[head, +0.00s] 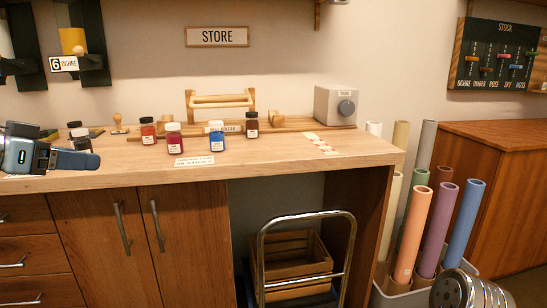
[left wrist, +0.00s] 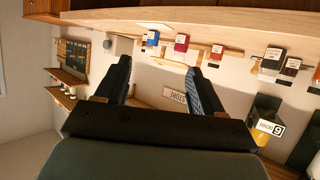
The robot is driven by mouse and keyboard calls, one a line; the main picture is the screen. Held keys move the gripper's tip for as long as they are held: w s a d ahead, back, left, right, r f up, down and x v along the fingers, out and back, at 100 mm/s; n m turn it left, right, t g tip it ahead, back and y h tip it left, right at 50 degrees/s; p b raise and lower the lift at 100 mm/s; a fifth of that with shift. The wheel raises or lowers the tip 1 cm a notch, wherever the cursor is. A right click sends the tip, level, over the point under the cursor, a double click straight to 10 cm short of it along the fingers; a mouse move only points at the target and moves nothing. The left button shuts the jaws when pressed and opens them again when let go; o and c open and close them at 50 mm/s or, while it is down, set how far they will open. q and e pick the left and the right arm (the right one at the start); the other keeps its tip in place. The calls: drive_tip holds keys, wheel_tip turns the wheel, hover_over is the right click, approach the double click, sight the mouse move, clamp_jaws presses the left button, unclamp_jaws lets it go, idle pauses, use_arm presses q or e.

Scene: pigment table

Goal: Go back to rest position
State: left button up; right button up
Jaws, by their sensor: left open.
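My left gripper (head: 78,159) is at the left edge of the head view, above the left end of the wooden worktop (head: 290,158). In the left wrist view my left gripper (left wrist: 158,70) has its two dark fingers spread apart with nothing between them. The worktop appears upside down along the top of that view, with the bottles beyond the fingers. In the head view the gripper is close to two dark bottles (head: 82,142) at the left; I cannot tell whether it touches them. My right gripper is not in view.
A red bottle (head: 174,140), a blue bottle (head: 217,136), an orange-red bottle (head: 147,131) and a dark bottle (head: 252,125) stand on the worktop. A grey box with a knob (head: 336,105) stands at the back.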

use_arm(q)
drive_tip(key=w+d+f+n+g, duration=0.1)
drive_tip(key=w+f, duration=0.3)
drive_tip(key=f, duration=0.3)
drive_tip(key=w+f+n+g+y, duration=0.1)
drive_tip(key=w+f, duration=0.2)
drive_tip(key=f, duration=0.4)
drive_tip(key=w+d+f+n+g, duration=0.15)
drive_tip(key=w+f, duration=0.25)
drive_tip(key=f, duration=0.4)
drive_tip(key=d+f+n+g, duration=0.1)
drive_tip(key=d+f, duration=0.2)
drive_tip(key=f, duration=0.7)
drive_tip(key=d+f+n+g, duration=0.1)
drive_tip(key=d+f+g, duration=0.15)
drive_tip(key=f, duration=0.75)
drive_tip(key=s+d+f+g, duration=0.2)
drive_tip(key=s+d+f, duration=0.6)
drive_tip(key=s+f, duration=0.3)
drive_tip(key=s+d+f+g, duration=0.2)
drive_tip(key=s+d+f, duration=0.6)
drive_tip(key=s+f, duration=0.4)
wheel_tip(320, 180, down, 4)
drive_tip(key=shift+s+d+r+n, duration=0.15)
drive_tip(key=shift+d+r+n, duration=0.05)
drive_tip(key=shift+d+n, duration=0.15)
